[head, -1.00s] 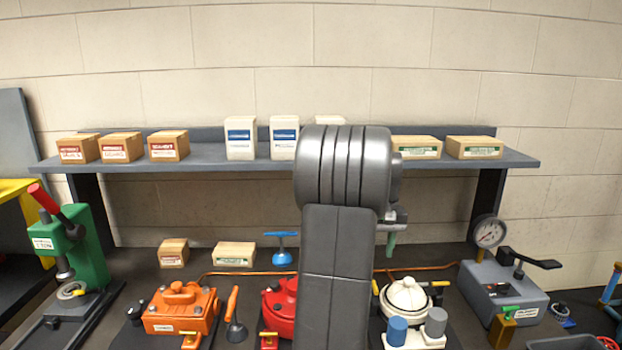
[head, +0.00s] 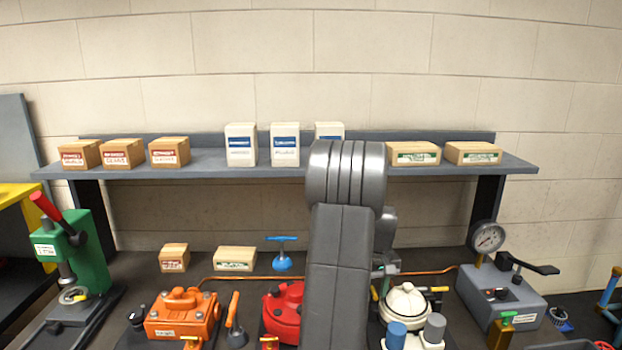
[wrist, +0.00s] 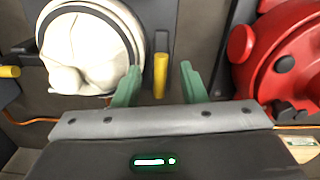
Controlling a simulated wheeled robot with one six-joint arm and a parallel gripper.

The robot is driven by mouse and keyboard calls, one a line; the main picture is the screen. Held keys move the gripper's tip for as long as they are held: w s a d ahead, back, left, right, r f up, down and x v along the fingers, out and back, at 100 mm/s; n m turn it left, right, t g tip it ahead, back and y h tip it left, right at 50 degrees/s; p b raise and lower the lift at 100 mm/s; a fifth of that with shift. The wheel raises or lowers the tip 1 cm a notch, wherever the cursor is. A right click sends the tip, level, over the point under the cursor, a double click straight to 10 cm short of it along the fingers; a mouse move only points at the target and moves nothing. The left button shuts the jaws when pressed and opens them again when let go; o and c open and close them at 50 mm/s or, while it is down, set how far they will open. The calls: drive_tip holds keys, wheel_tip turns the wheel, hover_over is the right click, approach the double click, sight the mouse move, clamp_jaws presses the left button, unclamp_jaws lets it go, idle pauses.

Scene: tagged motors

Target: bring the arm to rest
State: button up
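My gripper (wrist: 160,85) shows in the wrist view with its two green fingers apart and nothing between them. A yellow handle (wrist: 160,75) appears beyond the gap, and I cannot tell how far away it is. In the wrist view a white motor (wrist: 85,50) is at the left and a red motor (wrist: 285,60) at the right. In the head view my grey arm stands in the middle, hiding most of the gripper. The red motor (head: 283,312) is left of the arm and the white motor (head: 408,304) right of it.
An orange motor (head: 181,312) and a green press (head: 85,255) stand at the left. A grey gauge box (head: 500,295) is at the right. A shelf (head: 205,163) with several boxes runs behind. Two small boxes, one a tan carton (head: 234,259), and a blue-handled tool (head: 282,255) lie below it.

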drive_tip(key=n+p, duration=0.1)
drive_tip(key=n, duration=0.3)
drive_tip(key=shift+n, duration=0.4)
drive_tip(key=shift+n+p, duration=0.95)
drive_tip(key=shift+n, duration=1.25)
